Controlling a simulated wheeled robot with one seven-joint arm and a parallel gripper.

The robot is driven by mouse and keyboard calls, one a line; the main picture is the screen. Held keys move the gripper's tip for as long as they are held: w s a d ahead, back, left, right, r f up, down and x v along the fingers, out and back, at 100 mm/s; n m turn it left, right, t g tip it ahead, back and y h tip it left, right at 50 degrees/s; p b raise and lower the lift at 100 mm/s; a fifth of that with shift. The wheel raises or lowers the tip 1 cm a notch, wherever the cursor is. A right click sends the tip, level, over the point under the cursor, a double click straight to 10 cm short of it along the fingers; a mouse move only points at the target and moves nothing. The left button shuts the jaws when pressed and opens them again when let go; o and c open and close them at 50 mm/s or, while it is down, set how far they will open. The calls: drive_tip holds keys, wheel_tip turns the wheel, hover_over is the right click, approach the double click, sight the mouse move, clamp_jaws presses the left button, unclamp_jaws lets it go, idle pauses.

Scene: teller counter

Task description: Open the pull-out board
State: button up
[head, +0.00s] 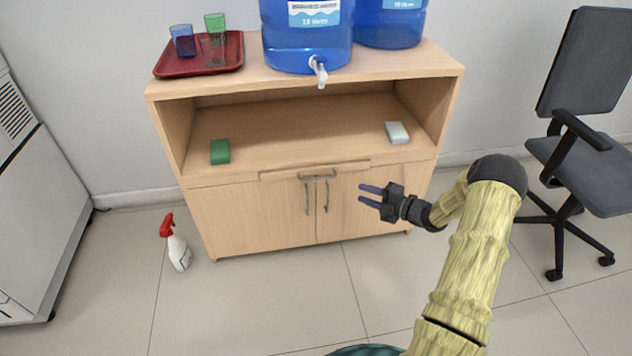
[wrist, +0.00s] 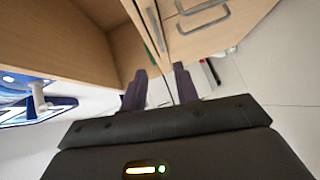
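The pull-out board (head: 275,175) is a thin wooden front strip under the open shelf of the cabinet, lying about flush above the two doors. Its grey bar handle (head: 317,177) is at its middle; the handle also shows in the wrist view (wrist: 153,28). My gripper (head: 364,194) is to the right of the handle and a little lower, in front of the right door. Its two dark fingers are apart with nothing between them. In the wrist view the fingers (wrist: 160,88) point towards the cabinet front, and neither touches the handle.
Two vertical door handles (head: 307,197) (head: 326,196) hang just below the board handle. A green block (head: 220,152) and a white-grey block (head: 397,133) lie on the shelf. A spray bottle (head: 178,250) stands on the floor at left; an office chair (head: 585,160) is at right. Floor before the cabinet is clear.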

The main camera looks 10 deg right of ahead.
sight(320, 179)
drive_tip(key=b+x, duration=0.5)
drive_tip(key=x, duration=1.2)
drive_tip(key=shift+a+r, duration=0.1)
drive_tip(key=shift+a, duration=0.3)
clamp_jaws()
